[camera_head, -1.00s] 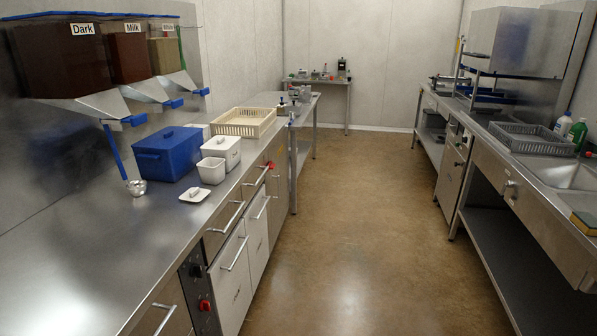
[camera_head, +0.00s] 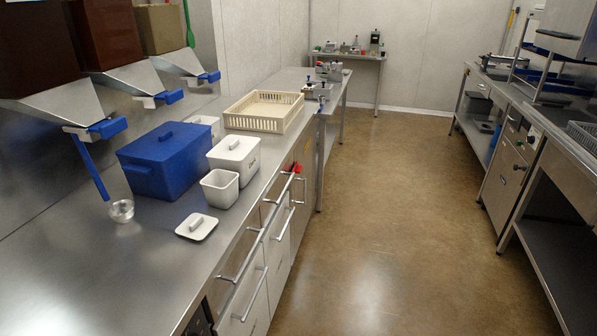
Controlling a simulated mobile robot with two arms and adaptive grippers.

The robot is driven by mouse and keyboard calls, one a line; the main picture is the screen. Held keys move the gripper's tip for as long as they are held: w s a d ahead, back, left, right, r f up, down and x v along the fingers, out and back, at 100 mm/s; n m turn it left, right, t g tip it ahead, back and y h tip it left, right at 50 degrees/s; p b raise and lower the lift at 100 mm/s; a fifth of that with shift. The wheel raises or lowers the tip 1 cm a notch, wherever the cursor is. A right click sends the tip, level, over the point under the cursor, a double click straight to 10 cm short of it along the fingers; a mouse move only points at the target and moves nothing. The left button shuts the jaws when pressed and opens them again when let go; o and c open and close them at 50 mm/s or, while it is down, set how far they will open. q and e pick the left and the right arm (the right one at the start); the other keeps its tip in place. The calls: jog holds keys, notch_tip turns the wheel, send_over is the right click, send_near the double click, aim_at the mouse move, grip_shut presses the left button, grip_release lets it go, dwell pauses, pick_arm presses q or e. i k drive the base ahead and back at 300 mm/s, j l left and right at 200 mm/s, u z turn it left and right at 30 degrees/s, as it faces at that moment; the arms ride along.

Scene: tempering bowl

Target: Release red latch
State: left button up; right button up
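A small red part (camera_head: 292,168), which looks like a latch or knob, sits high on the front of the steel counter, near its far end. It is too small to tell whether it is fastened or released. Metal bar handles (camera_head: 280,222) run along the drawers and doors on the same front, nearer than the red part. Neither of my grippers is in view.
On the counter (camera_head: 60,285) stand a blue lidded box (camera_head: 165,160), white tubs (camera_head: 220,190), a loose white lid (camera_head: 196,227), a ladle (camera_head: 121,210) and a cream crate (camera_head: 264,111). Dispensers line the left wall. The floor aisle (camera_head: 400,200) is clear.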

aim_at(297, 169)
jog(key=i+l+u, duration=0.1)
jog(key=u, duration=0.4)
jog(key=i+l+u, duration=0.3)
jog(key=l, duration=0.3)
jog(key=i+l+u, duration=0.15)
jog(key=l, duration=0.2)
jog(key=i+l+u, duration=0.15)
jog(key=l, duration=0.2)
jog(key=i+l+u, duration=0.15)
jog(key=l, duration=0.25)
jog(key=i+l, duration=0.1)
jog(key=l, duration=0.35)
jog(key=i+l, duration=0.15)
jog(key=l, duration=0.25)
jog(key=i+l, duration=0.1)
jog(key=l, duration=0.35)
jog(key=i+l, duration=0.15)
jog(key=l, duration=0.25)
jog(key=i+l+u, duration=0.1)
jog(key=l, duration=0.35)
jog(key=i+l, duration=0.1)
jog(key=l, duration=0.3)
jog(key=i+l, duration=0.15)
jog(key=l, duration=0.3)
